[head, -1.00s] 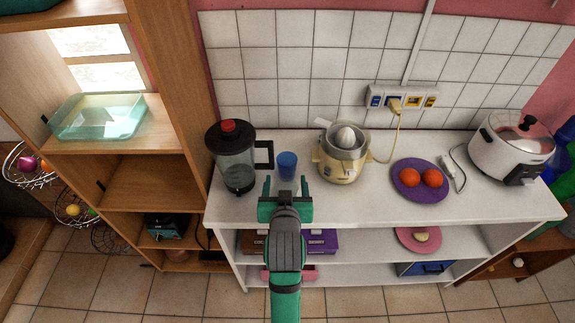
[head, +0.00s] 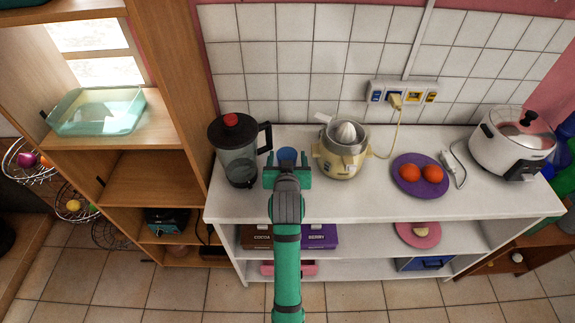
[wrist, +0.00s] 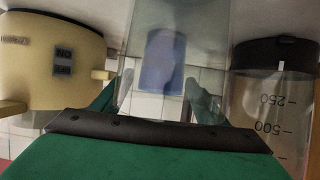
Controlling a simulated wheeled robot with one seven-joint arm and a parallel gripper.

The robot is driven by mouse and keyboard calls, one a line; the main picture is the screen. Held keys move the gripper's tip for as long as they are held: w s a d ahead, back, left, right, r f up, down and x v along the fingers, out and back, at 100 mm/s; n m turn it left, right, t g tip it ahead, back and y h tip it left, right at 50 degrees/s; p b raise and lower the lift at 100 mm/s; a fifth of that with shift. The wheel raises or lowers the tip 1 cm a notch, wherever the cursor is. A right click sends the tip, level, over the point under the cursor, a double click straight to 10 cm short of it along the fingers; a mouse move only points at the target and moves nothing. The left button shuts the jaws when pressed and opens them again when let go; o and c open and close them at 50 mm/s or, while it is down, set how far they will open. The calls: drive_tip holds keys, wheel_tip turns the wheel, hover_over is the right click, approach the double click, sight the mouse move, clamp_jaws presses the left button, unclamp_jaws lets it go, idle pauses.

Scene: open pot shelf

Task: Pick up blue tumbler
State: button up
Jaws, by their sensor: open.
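The blue tumbler (head: 287,154) stands on the white shelf's top, between the blender and the yellow juicer. My gripper (head: 287,163) is in front of it in the head view and hides its lower part. The gripper is open, with one finger to each side of the tumbler as seen there. In the wrist view, the tumbler (wrist: 162,62) shows beyond the open fingers (wrist: 160,98), roughly centred between them and partly blurred behind a see-through surface. I cannot tell whether the fingers reach around it.
The blender (head: 240,155) stands close on the left and the yellow juicer (head: 342,150) close on the right. A purple plate (head: 419,188) with orange fruits and a white cooker (head: 512,145) are farther right. The front of the white top (head: 350,205) is clear.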

drive_tip(key=shift+w+a+f, duration=0.1)
drive_tip(key=shift+w+f, duration=0.05)
drive_tip(key=shift+w, duration=0.25)
drive_tip(key=c, duration=1.2)
drive_tip(key=shift+w, duration=0.1)
drive_tip(key=shift+c, duration=0.2)
